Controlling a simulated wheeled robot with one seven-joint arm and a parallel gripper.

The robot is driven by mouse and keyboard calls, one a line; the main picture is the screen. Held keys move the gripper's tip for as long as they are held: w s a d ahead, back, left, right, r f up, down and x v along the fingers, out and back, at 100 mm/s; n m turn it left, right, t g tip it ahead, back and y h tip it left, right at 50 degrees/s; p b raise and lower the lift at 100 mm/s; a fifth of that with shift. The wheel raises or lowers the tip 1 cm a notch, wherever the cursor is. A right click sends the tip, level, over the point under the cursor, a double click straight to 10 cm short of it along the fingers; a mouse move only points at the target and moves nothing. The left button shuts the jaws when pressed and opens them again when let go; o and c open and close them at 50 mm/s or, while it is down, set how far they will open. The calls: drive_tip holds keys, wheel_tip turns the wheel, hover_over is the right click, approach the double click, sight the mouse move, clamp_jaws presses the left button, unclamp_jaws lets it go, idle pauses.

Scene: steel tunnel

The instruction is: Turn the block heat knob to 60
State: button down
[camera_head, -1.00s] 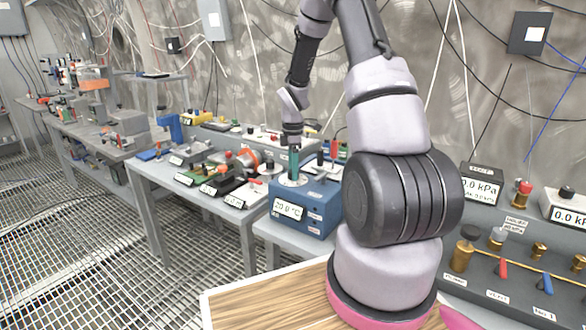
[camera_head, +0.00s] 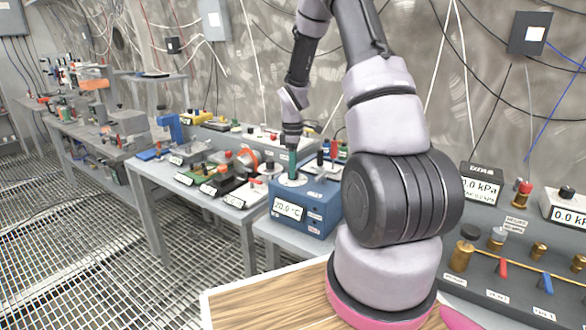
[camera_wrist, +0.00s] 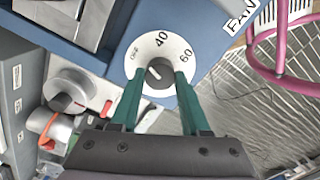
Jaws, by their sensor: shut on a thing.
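The block heater (camera_head: 306,211) is a blue box on the bench, with a display (camera_head: 289,208) reading 20.0 °C. Its white dial (camera_wrist: 150,48) shows OFF, 40 and 60 in the wrist view; the near part of the scale is hidden by my fingers. The block heat knob (camera_wrist: 159,71) is small and dark at the dial's centre. My gripper (camera_wrist: 158,82) has its green fingers on either side of the knob and is shut on it. It points down onto the heater in the head view (camera_head: 292,165). The knob's exact setting is too small to tell.
Other bench instruments with knobs (camera_head: 222,180) stand close left of the heater. A pressure panel (camera_head: 505,262) with brass fittings and red and blue levers is at right. A pink tubular frame (camera_wrist: 283,55) shows at the wrist view's right. Grating floor (camera_head: 75,240) lies open at left.

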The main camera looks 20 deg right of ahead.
drive_tip(key=m, duration=0.4)
drive_tip(key=shift+m, duration=0.4)
drive_tip(key=m, duration=1)
drive_tip(key=shift+m, duration=2.7)
drive_tip(key=shift+d+r, duration=0.1)
drive_tip(key=shift+c, duration=1.9)
unclamp_jaws()
